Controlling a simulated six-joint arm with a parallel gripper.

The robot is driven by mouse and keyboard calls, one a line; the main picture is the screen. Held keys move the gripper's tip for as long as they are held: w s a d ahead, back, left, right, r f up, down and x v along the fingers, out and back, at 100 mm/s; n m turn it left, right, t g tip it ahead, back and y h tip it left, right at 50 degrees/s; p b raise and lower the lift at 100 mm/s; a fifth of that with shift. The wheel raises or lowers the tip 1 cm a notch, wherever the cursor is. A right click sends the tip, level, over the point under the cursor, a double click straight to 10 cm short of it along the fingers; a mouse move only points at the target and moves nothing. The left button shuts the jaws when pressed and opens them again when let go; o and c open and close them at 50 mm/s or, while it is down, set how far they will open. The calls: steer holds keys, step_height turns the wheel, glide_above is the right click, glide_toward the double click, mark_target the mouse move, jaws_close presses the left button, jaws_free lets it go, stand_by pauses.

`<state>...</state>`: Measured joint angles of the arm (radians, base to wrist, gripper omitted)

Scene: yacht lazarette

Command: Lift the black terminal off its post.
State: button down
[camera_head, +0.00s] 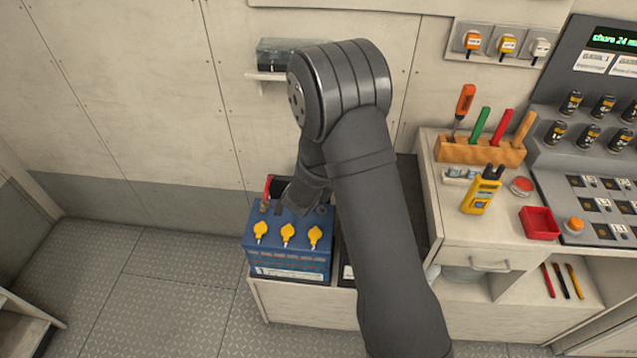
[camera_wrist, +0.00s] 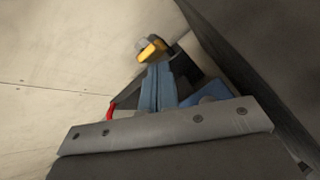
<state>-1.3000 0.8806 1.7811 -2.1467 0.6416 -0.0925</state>
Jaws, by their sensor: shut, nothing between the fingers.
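A blue battery (camera_head: 290,262) with yellow caps (camera_head: 288,235) stands on a low shelf. A red cable (camera_head: 267,188) rises at its back left corner. My gripper (camera_head: 285,207) is low over the back of the battery top, beside the red cable. It is shut with nothing in it. A small dark round piece (camera_head: 321,210) shows at the back right of the battery top; I cannot tell whether it is the black terminal or its post. In the wrist view a yellow piece (camera_wrist: 151,51) shows beyond two narrow blue strips, and red (camera_wrist: 110,112) at left.
A cream counter to the right carries a wooden tool block (camera_head: 480,151), a yellow meter (camera_head: 481,190) and a red tray (camera_head: 539,222). A small wall ledge (camera_head: 266,76) is above the battery.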

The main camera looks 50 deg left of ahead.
steer(key=s+a+v, duration=0.1)
steer(key=v, duration=1)
steer(key=shift+s, duration=0.2)
steer(key=w+d+x, duration=0.1)
steer(key=x, duration=1)
steer(key=shift+w, duration=0.2)
stand_by(0.3)
